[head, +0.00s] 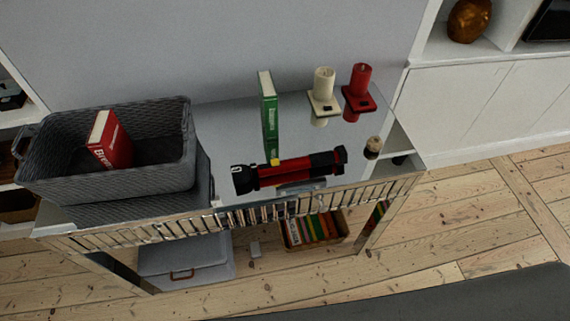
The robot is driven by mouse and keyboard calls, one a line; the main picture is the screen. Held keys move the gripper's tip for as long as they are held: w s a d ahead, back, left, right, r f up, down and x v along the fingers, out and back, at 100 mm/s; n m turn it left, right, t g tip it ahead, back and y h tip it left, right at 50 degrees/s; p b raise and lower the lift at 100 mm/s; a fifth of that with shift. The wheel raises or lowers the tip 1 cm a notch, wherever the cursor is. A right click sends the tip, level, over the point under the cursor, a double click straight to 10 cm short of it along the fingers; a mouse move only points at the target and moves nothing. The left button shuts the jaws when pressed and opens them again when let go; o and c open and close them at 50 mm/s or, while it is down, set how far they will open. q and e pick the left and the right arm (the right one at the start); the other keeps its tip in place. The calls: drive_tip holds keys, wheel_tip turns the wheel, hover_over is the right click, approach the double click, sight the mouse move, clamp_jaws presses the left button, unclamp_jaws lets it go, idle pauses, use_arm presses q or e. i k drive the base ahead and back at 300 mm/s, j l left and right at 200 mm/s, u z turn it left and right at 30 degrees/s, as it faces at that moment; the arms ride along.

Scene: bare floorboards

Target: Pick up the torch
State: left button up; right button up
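A red and black torch (287,172) lies on its side on the reflective top of a console table (228,178), close to the table's front edge. Its wide black head is at the left and a small yellow part shows on its upper side. Neither of my grippers shows in the head view, and nothing is touching the torch from above.
A grey woven basket (165,181) holding a red book (109,140) stands at the table's left. A green book (269,115) stands upright behind the torch.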

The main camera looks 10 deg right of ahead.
sight(241, 173)
drive_tip(key=i+l+u, duration=0.1)
drive_tip(key=l+u, duration=0.3)
drive_tip(key=l, duration=0.7)
drive_tip(key=l+u, duration=0.4)
drive_tip(key=l, duration=0.7)
